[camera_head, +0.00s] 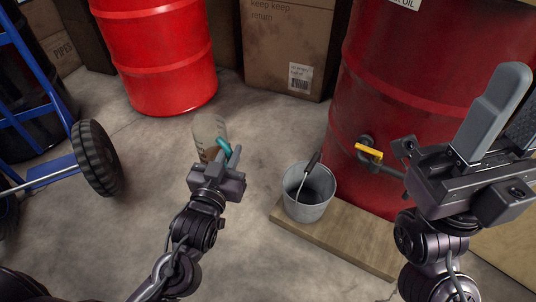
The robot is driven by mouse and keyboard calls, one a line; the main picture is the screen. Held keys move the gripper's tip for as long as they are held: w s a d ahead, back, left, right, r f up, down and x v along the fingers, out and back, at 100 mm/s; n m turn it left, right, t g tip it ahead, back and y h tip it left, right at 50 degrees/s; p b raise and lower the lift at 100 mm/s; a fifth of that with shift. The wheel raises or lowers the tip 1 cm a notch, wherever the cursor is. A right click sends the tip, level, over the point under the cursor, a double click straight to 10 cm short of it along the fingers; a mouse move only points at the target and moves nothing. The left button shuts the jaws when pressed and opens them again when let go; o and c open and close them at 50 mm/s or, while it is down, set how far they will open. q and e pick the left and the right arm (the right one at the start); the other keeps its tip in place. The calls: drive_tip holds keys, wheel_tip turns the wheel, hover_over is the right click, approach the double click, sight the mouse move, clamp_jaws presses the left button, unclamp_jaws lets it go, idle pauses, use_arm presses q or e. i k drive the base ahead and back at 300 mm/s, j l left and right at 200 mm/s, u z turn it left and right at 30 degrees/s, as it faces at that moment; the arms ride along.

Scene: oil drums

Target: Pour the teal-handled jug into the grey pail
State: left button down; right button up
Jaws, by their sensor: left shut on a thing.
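The jug (208,132) is clear, with brown liquid low inside and a teal handle (224,147). It looks upright, left of the pail. My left gripper (231,157) is shut on the teal handle and hides part of the jug's lower side. I cannot tell whether the jug's base touches the floor. The visible inside of the pail looks empty. My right gripper (508,115) is raised at the right, its fingers apart and empty.
A dark red drum (432,90) with a yellow-handled tap (369,152) stands just behind and right of the pail. A bright red drum (155,55) and cardboard boxes (270,50) stand behind. A blue hand truck (50,165) is at left. Floor between jug and pail is clear.

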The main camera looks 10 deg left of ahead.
sight(308, 186)
drive_tip(key=i+j, duration=0.1)
drive_tip(key=j, duration=0.3)
drive_tip(key=i+j, duration=0.15)
drive_tip(key=j, duration=0.25)
drive_tip(key=i+j, duration=0.1)
drive_tip(key=j, duration=0.3)
drive_tip(key=i+j+z, duration=0.1)
drive_tip(key=j+z, duration=0.6)
drive_tip(key=z, duration=1.35)
